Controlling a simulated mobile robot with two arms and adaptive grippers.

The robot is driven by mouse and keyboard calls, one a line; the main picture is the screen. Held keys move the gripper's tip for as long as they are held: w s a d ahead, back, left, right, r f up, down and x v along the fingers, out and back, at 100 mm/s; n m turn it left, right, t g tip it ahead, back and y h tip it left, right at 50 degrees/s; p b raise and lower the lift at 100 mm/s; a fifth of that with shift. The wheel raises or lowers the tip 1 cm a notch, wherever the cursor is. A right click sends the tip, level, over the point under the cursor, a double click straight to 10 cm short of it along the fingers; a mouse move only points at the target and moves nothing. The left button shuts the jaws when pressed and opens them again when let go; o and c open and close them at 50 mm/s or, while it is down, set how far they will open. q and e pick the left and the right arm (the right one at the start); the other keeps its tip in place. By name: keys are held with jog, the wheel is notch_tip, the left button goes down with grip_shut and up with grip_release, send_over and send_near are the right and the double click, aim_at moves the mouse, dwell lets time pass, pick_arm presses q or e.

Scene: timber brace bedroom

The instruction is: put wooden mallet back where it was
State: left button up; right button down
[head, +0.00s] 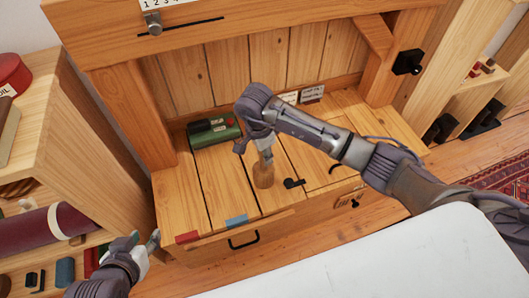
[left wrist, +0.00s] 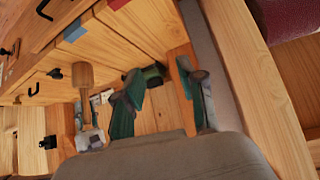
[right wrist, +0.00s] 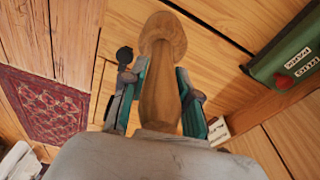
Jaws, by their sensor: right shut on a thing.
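The wooden mallet (head: 264,175) hangs upright, head down, over the middle of the wooden bench top (head: 215,200). I cannot tell whether its head touches the boards. My right gripper (head: 260,151) is shut on its handle. In the right wrist view the mallet (right wrist: 160,65) runs between the two fingers, with its round head away from the camera. The mallet also shows in the left wrist view (left wrist: 84,76). My left gripper (head: 145,240) is empty, with its fingers apart, off the bench's front left corner.
A green box (head: 214,130) stands at the back left of the bench. A black hook-shaped piece (head: 293,183) lies right of the mallet. Red (head: 187,237) and blue (head: 236,221) patches mark the front edge. A shelf with a maroon roll (head: 40,235) is at the left.

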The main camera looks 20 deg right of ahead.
jog(key=c, duration=0.9)
grip_release()
jog(key=shift+o, duration=0.2)
jog(key=shift+f, duration=0.1)
